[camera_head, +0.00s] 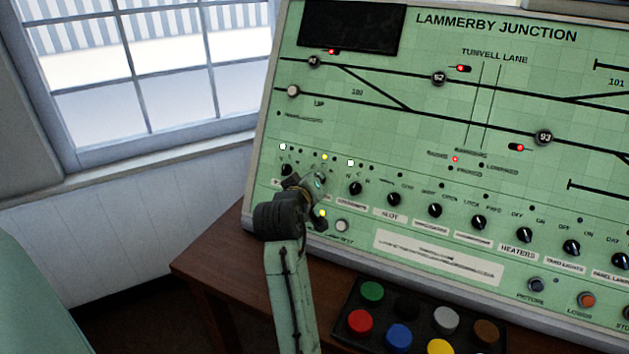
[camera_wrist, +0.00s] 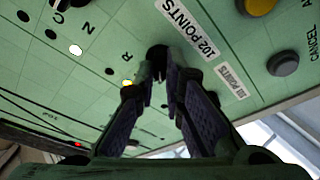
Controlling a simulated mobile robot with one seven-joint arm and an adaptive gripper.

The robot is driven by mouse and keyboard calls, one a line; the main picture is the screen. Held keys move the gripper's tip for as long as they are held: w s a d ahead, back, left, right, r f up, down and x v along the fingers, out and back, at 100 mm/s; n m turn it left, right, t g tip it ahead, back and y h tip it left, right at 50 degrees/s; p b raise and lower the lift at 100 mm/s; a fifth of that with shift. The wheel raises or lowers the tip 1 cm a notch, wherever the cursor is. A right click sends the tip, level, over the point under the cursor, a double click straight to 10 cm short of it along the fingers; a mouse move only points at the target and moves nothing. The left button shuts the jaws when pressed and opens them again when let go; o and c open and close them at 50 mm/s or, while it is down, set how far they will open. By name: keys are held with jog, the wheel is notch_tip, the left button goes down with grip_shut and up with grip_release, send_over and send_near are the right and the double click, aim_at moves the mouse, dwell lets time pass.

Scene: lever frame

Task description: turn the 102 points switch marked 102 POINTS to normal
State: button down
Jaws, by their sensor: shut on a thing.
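The 102 points switch is a small black knob (camera_wrist: 157,51) on the sloping green panel. Its white label, 102 POINTS (camera_wrist: 187,28), shows beside it in the wrist view. My gripper (camera_wrist: 165,72) is shut on the knob, a finger on each side, hiding much of it. The knob's pointer direction is hard to tell. A letter R (camera_wrist: 122,58) and a lit yellow lamp (camera_wrist: 127,83) show nearby. In the head view my gripper (camera_head: 312,187) is at the panel's lower left, and it covers the switch there.
A neighbouring label (camera_wrist: 232,82) and a grey button (camera_wrist: 283,63) lie close to my fingers. Another black knob (camera_head: 355,188) is just right of my gripper. A box of coloured buttons (camera_head: 398,334) stands below the panel. A window (camera_head: 150,70) is at the left.

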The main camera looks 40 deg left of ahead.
jog(key=c, duration=1.7)
grip_release()
jog(key=shift+a, duration=0.1)
jog(key=v, duration=1.2)
